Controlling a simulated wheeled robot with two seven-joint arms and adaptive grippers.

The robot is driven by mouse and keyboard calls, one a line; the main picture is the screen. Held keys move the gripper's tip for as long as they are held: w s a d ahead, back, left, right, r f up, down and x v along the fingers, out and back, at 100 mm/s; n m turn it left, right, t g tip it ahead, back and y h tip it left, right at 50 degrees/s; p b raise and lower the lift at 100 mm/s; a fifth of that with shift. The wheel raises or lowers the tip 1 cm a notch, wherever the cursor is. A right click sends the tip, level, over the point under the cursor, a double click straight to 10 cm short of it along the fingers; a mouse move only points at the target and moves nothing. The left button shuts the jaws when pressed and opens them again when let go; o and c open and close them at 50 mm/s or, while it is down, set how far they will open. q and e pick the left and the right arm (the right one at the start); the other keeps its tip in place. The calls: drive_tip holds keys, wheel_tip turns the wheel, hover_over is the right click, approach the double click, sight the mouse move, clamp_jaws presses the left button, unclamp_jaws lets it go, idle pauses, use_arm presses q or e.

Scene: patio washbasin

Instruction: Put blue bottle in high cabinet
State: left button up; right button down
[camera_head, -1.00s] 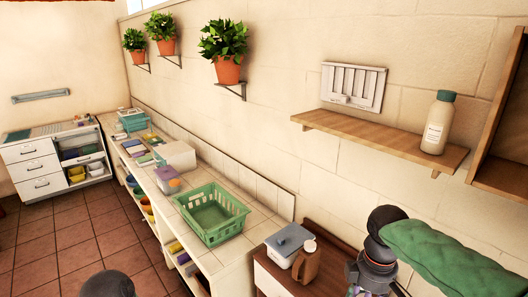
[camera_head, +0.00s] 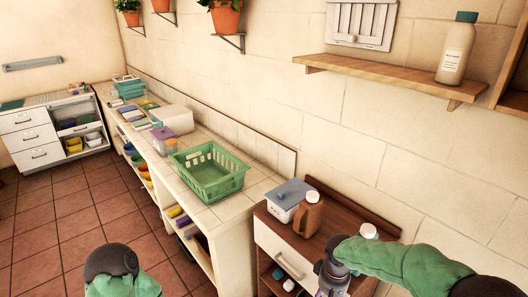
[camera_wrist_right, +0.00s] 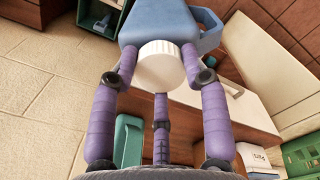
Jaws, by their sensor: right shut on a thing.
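In the right wrist view, a blue bottle (camera_wrist_right: 165,22) with a white cap (camera_wrist_right: 160,65) and a side handle lies between my right gripper's purple fingers. My right gripper (camera_wrist_right: 160,80) is shut on it around the cap end. In the head view my right gripper (camera_head: 330,286) is low at the right, over the front of the brown drawer cabinet; the bottle in it cannot be made out there. The open wooden high cabinet (camera_head: 516,75) shows only partly at the upper right edge. My left arm is at the bottom left, its gripper out of view.
A wooden wall shelf (camera_head: 385,75) holds a cream bottle (camera_head: 456,50) with a teal cap, beside the high cabinet. The drawer cabinet (camera_head: 340,212) carries a grey-lidded box (camera_head: 288,197) and a brown jug (camera_head: 307,218). A green basket (camera_head: 208,178) stands on the tiled counter.

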wheel_tip(320, 180, down, 7)
drive_tip(key=a+m+b, duration=0.1)
drive_tip(key=m, duration=0.1)
drive_tip(key=shift+s+r+b, duration=0.15)
drive_tip(key=shift+b, duration=0.25)
drive_tip(key=shift+a, duration=0.15)
